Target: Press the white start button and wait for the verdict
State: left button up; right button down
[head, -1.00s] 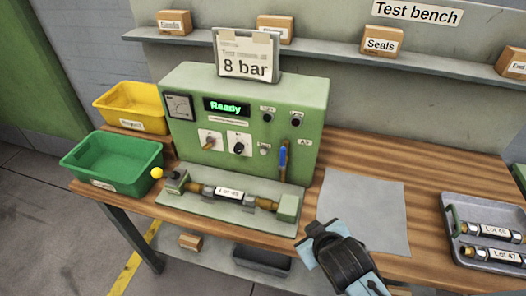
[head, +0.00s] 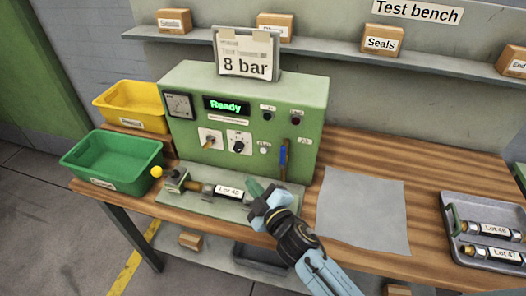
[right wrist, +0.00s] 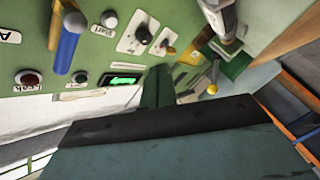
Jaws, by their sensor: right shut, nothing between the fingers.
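The white start button (head: 264,150) is on the lower right of the green test machine's front panel (head: 245,178), left of a blue-handled lever. It also shows in the right wrist view (right wrist: 110,19). The machine's display (head: 226,106) reads "Ready" in green. My right gripper (head: 254,187) is shut and empty, in front of the panel below the button and apart from it. In the head view it hides the right end of the labelled part (head: 228,191) lying in the fixture. My left gripper is not in view.
The blue-handled lever (head: 283,160) stands close right of the button. A green bin (head: 112,163) and a yellow bin (head: 130,103) are at the left. A grey tray (head: 452,200) with labelled parts is at the right. A grey mat (head: 362,210) lies empty.

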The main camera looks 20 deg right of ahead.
aim_at(263, 151)
jog(key=w+d, duration=0.5)
jog(key=w, duration=0.2)
jog(key=shift+w, duration=0.15)
dwell(0.3)
jog(key=shift+w, duration=0.1)
dwell(1.9)
jog(key=shift+w+d, duration=0.2)
jog(key=shift+d, duration=0.05)
